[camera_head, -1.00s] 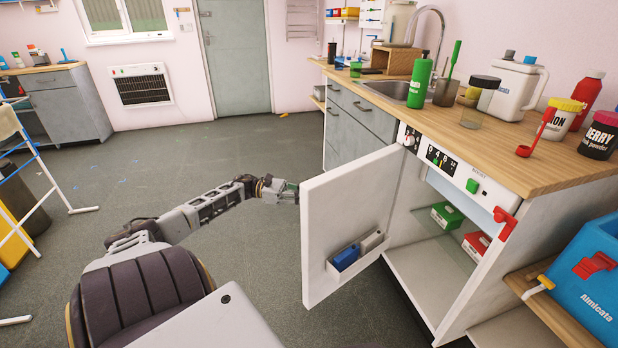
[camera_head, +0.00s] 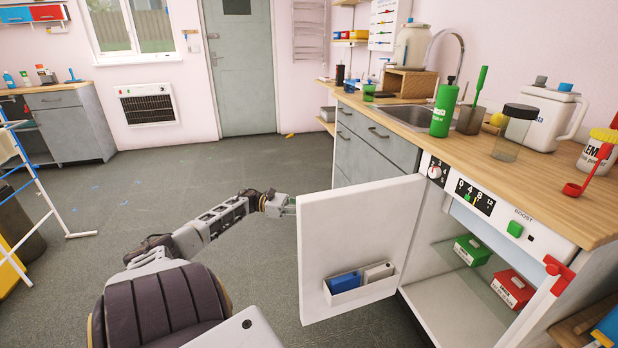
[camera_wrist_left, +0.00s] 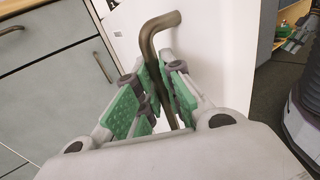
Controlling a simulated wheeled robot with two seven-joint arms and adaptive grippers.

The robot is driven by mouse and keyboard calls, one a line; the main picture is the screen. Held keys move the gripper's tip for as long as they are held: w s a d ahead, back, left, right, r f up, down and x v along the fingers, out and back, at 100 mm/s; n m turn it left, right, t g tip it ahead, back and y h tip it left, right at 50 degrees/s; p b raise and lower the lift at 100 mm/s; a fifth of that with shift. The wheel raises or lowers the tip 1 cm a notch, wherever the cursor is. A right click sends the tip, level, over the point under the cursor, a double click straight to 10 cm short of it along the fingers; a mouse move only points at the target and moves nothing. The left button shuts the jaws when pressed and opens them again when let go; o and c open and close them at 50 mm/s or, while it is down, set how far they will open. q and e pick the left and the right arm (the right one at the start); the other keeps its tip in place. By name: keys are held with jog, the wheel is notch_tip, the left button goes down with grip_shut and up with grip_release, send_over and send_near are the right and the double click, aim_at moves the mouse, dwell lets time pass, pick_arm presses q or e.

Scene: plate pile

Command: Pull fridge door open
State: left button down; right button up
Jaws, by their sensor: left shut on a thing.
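The white fridge door (camera_head: 355,235) stands swung open toward the left of its cabinet, its inner side facing me in the head view. My left gripper (camera_head: 288,205) is at the door's far-left edge, its fingers partly hidden behind the door. In the left wrist view my left gripper (camera_wrist_left: 168,98) has its green-padded fingers shut around the brown bar handle (camera_wrist_left: 160,30) on the outer face of the door. The fridge inside (camera_head: 465,300) holds a green box (camera_head: 473,249) and a red box (camera_head: 512,288). My right gripper is not in view.
A door bin (camera_head: 362,288) holds a blue and a grey box. The wooden counter (camera_head: 540,185) above carries bottles and jars. Grey drawers (camera_head: 372,140) stand behind the door. The floor (camera_head: 160,200) to the left is largely clear; a white rack (camera_head: 40,190) stands further left.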

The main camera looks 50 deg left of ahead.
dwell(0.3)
pick_arm(q)
jog(key=c, duration=1.5)
grip_release()
jog(key=shift+a, duration=0.15)
jog(key=v, duration=1.2)
